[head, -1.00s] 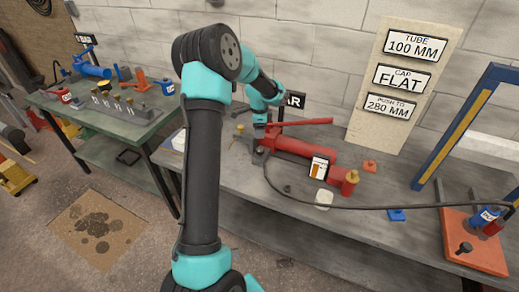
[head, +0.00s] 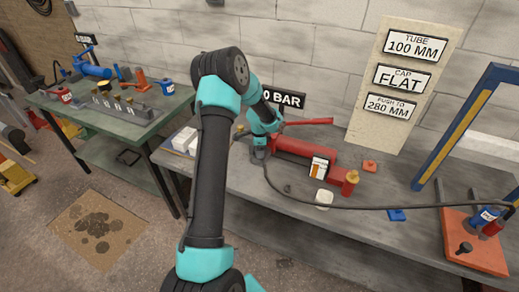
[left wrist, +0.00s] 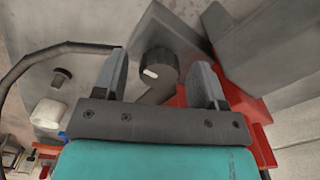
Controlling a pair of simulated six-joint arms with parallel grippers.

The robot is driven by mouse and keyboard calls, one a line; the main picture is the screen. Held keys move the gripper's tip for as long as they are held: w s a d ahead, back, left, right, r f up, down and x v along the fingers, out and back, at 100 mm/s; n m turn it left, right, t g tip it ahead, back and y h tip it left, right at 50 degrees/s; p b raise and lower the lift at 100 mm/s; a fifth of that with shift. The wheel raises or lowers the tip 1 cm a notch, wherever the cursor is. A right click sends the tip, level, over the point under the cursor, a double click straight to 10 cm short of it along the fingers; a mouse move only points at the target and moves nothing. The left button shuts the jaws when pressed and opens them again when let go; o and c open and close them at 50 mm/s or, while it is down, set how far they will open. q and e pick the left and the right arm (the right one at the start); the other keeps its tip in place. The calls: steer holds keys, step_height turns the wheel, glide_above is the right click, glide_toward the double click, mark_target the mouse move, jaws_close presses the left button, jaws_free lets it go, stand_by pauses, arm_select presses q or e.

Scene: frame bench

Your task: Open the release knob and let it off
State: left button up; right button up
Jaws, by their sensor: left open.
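A red hand pump (head: 300,147) lies on the grey bench, its red lever (head: 308,122) above it. My left gripper (head: 261,150) is at the pump's left end. In the left wrist view the release knob (left wrist: 158,66), dark and ribbed with a white mark, sits between the two open fingers of my left gripper (left wrist: 160,82). A gap shows between each finger and the knob. In the head view the knob is hidden behind my gripper. My right gripper is not in view.
A black hose (head: 350,206) runs from the pump along the bench to an orange base plate (head: 475,250) at right. A green table (head: 105,108) is at left.

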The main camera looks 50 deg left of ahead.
arm_select(q)
steer(key=c, duration=0.9)
steer(key=shift+n, duration=0.5)
steer(key=n, duration=0.2)
steer(key=shift+n, duration=0.4)
steer(key=n, duration=0.4)
steer(key=shift+d+n, duration=0.1)
steer(key=shift+n, duration=0.2)
steer(key=n, duration=0.4)
steer(key=shift+n, duration=2.1)
